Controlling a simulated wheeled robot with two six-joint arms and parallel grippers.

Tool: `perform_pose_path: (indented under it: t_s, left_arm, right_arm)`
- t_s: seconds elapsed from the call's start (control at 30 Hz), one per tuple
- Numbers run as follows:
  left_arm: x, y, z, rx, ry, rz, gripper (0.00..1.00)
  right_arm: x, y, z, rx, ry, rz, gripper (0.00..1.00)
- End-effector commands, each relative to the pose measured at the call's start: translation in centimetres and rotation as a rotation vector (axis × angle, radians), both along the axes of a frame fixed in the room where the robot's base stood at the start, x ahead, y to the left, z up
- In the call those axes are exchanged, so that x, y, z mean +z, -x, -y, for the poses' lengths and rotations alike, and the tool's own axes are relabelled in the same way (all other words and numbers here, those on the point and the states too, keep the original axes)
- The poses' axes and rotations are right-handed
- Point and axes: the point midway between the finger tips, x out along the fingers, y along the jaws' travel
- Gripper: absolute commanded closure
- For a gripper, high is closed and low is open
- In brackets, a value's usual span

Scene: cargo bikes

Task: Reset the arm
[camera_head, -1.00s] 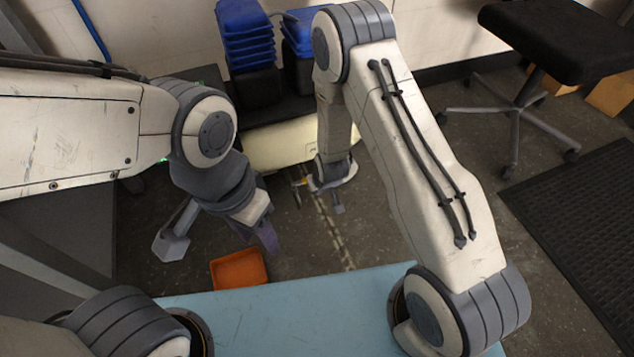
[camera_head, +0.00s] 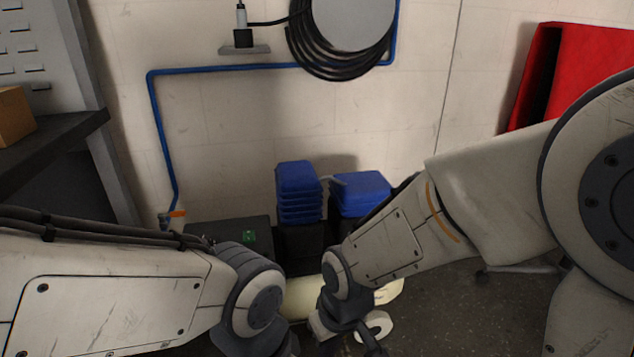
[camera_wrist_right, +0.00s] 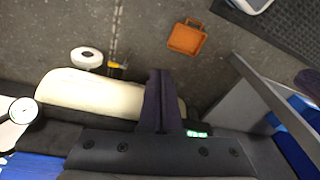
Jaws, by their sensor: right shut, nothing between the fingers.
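My right gripper shows in the right wrist view (camera_wrist_right: 158,100) with its two dark fingers together and nothing between them. It points over a cream rounded body (camera_wrist_right: 95,92) and the dark floor. In the head view my right arm comes in from the right, bent downward, its wrist low near the middle of the picture. My left arm comes in from the lower left. Its wrist is cut off by the bottom edge, and the left gripper is out of the picture.
Stacked blue bins (camera_head: 298,190) and another blue-lidded bin (camera_head: 360,193) stand against the wall. A blue pipe (camera_head: 160,130) runs along it.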

Motion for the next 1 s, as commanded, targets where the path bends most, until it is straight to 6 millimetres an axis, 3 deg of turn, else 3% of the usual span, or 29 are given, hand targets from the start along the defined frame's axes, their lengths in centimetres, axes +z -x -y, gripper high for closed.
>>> perform_pose_path:
  t_s: [0.03, 0.1, 0.4, 0.77, 1.0]
  left_arm:
    - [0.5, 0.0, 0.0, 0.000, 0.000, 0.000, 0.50]
    - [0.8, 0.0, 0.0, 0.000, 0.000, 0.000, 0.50]
    - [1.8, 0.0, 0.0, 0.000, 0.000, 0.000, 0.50]
    - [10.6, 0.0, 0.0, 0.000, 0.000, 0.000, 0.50]
    - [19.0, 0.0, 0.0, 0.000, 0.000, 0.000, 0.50]
  right_arm:
    - [1.9, 1.7, 0.1, 0.029, 0.000, -0.007, 1.00]
    - [3.5, 3.8, 0.5, 0.060, 0.007, -0.026, 1.00]
    - [8.1, 11.2, 3.0, 0.170, 0.037, -0.090, 1.00]
    - [16.7, 11.0, 2.9, 0.165, 0.041, -0.095, 1.00]
    - [25.1, 11.0, 2.9, 0.164, 0.040, -0.095, 1.00]
